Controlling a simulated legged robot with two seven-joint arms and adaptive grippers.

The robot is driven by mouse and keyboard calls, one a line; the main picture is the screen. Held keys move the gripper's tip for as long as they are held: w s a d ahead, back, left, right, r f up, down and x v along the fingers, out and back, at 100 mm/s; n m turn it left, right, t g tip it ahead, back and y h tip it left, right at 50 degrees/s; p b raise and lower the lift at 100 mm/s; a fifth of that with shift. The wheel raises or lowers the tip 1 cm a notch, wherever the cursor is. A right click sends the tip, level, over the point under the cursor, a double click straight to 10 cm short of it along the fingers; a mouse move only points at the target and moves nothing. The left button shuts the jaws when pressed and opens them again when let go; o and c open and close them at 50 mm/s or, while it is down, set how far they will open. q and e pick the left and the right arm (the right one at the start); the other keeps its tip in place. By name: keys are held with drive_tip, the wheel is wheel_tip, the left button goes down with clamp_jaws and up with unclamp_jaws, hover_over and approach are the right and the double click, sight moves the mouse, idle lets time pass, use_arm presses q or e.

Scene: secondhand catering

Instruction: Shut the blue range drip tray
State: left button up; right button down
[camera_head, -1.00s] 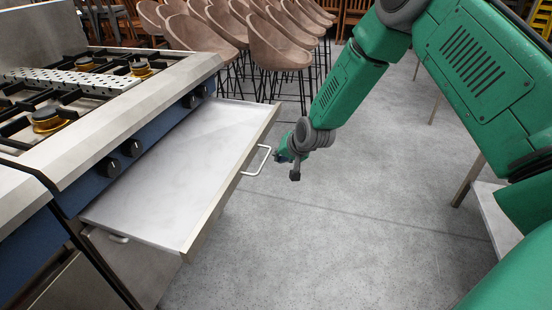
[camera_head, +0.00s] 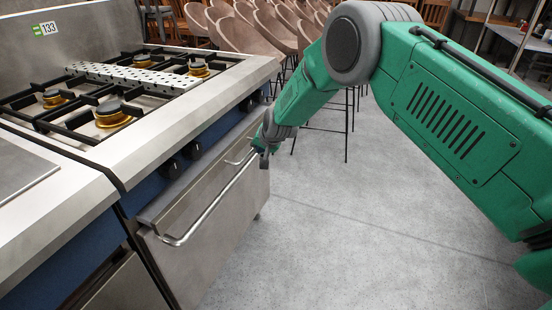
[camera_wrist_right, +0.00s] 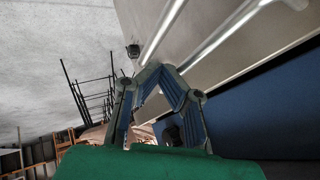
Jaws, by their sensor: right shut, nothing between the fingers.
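The blue range (camera_head: 140,120) stands at the left in the head view. Its drip tray (camera_head: 205,165) is in under the knobs. Only its steel front strip shows, and none of its flat inside. I cannot tell whether the front is fully flush. The small tray handle (camera_head: 240,157) is partly hidden by my right gripper (camera_head: 264,160). That gripper is at the far end of the tray front, close to the handle; contact is unclear. In the right wrist view its fingers (camera_wrist_right: 156,72) are shut and empty, near two steel bars. My left gripper is out of view.
A long oven door handle (camera_head: 205,212) runs just below the tray front. Burners (camera_head: 112,113) sit on the range top. Beige chairs (camera_head: 250,30) stand behind. The grey floor (camera_head: 350,230) to the right is clear.

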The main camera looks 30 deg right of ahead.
sight(239, 145)
drive_tip(key=w+a+b, duration=0.2)
drive_tip(key=w+a, duration=0.3)
drive_tip(key=shift+f+b, duration=0.1)
drive_tip(key=shift+b, duration=0.25)
drive_tip(key=shift+w+a+r, duration=0.2)
drive_tip(key=shift+a+r, duration=0.1)
drive_tip(key=shift+a, duration=0.15)
drive_tip(key=shift+w+d, duration=0.2)
drive_tip(key=shift+d, duration=0.3)
drive_tip(key=shift+a, duration=0.15)
